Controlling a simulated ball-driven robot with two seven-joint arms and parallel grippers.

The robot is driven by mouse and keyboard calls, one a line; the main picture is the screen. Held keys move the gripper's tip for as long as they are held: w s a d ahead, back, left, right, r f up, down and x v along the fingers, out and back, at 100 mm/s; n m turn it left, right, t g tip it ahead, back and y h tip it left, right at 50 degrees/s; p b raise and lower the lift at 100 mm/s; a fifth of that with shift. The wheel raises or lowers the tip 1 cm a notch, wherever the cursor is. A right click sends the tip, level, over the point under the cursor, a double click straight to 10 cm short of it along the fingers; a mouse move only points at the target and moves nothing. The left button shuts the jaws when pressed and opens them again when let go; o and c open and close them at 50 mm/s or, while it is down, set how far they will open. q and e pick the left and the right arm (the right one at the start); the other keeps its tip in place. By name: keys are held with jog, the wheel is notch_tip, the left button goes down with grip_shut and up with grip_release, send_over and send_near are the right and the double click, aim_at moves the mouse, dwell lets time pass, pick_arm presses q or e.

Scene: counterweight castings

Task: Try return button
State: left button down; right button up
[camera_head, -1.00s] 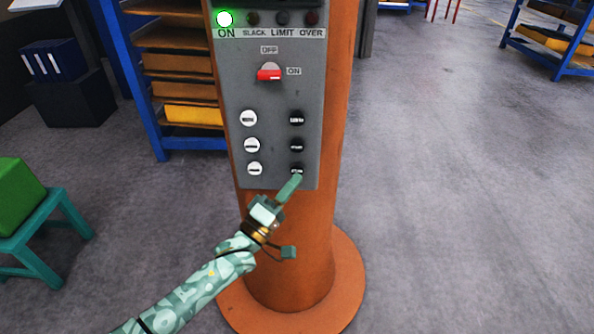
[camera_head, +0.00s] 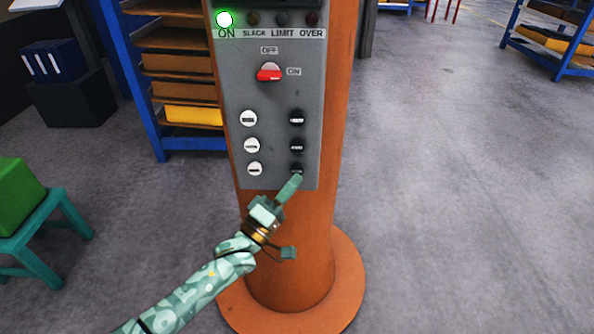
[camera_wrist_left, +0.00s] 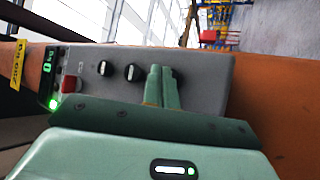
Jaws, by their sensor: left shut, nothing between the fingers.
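A grey control panel (camera_head: 273,100) is mounted on an orange column (camera_head: 330,120). It carries a column of white buttons (camera_head: 251,145) on the left and a column of black buttons (camera_head: 297,146) on the right. Their labels are too small to read. The red switch (camera_head: 268,73) points toward ON. The ON lamp (camera_head: 225,19) glows green. My left gripper (camera_head: 296,180) is shut and empty, its tips at the lowest black button, partly covering it. In the left wrist view the shut fingers (camera_wrist_left: 161,86) reach the panel beside two visible black buttons. Contact cannot be told. My right gripper is not in view.
A blue shelf rack (camera_head: 160,148) with trays stands behind the column on the left. A green box (camera_head: 17,195) sits on a teal stool (camera_head: 50,220) at the left edge. The grey floor at right is open.

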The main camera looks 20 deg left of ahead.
pick_arm(q)
jog(key=shift+w, duration=0.1)
dwell(0.7)
jog(key=shift+w+a, duration=0.15)
jog(key=shift+w, duration=0.15)
jog(key=shift+w+a, duration=0.1)
jog(key=shift+w, duration=0.35)
dwell(0.6)
jog(key=shift+s+r, duration=0.1)
jog(key=shift+s, duration=0.05)
dwell(4.2)
jog(key=shift+s+d+p, duration=0.25)
jog(key=shift+s+p, duration=0.15)
jog(key=shift+s, duration=0.3)
